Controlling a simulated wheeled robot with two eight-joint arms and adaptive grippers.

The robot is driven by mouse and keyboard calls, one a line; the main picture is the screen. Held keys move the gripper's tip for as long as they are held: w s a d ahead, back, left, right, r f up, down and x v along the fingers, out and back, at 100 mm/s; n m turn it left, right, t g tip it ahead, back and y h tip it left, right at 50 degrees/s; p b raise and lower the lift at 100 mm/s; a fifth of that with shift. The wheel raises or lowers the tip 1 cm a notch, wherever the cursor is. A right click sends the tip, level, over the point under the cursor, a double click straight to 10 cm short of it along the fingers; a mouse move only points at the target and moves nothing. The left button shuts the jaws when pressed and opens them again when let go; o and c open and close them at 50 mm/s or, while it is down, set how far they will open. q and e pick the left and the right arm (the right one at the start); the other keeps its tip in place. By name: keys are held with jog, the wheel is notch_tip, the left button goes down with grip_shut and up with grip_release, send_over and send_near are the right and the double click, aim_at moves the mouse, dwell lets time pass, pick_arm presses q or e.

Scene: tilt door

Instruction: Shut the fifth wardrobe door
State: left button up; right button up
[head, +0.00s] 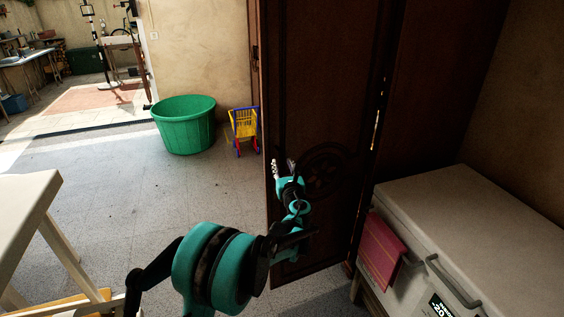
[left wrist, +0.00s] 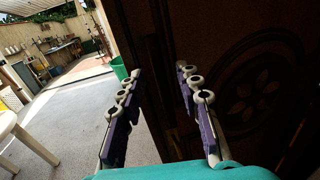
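The wardrobe door (head: 315,95) is a tall dark brown wooden panel with a carved round ornament, standing open in the middle of the head view. Its carved face also shows in the left wrist view (left wrist: 255,85), filling the right half. My left gripper (head: 283,167) is at the door's left part, in front of its lower half. In the left wrist view its two fingers (left wrist: 158,88) are apart with nothing held, and the door's edge shows behind the gap. I cannot tell whether a finger touches the door. My right gripper is in neither view.
A green tub (head: 184,127) and a yellow toy cart (head: 244,124) stand beyond the door. A white table (head: 25,212) is at the left. The grey floor between is clear.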

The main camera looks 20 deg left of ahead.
aim_at(281, 162)
pick_arm(q)
jog(key=shift+x, duration=1.75)
jog(key=shift+s, duration=0.1)
grip_shut()
